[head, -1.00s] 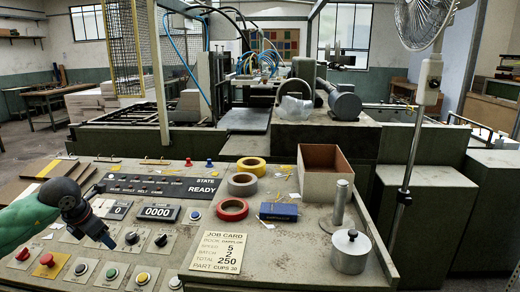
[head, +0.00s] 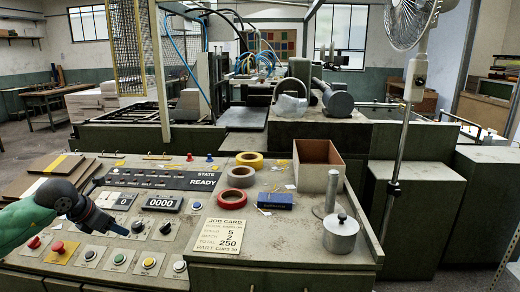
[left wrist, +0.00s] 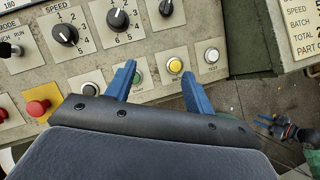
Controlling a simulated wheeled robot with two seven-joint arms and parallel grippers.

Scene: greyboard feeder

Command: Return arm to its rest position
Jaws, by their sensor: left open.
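My left gripper (head: 116,227) reaches in from the left in the head view, above the lower left of the control panel (head: 190,262). In the left wrist view its two blue fingers (left wrist: 160,84) are spread apart with nothing held between them. The green button (left wrist: 139,76) shows beside the left finger and the yellow button (left wrist: 175,65) shows between the fingertips, on the panel beyond. My right gripper (left wrist: 276,126) shows small at the right edge of the left wrist view, low beside the console; its jaw opening is too small to judge. It is not in the head view.
A red mushroom button (head: 58,247) and knobs (head: 165,228) stand up from the panel near my left gripper. Tape rolls (head: 240,177), a blue box (head: 275,201), an open carton (head: 318,165) and a metal weight (head: 340,236) lie right. Floor is clear beside the console (left wrist: 262,98).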

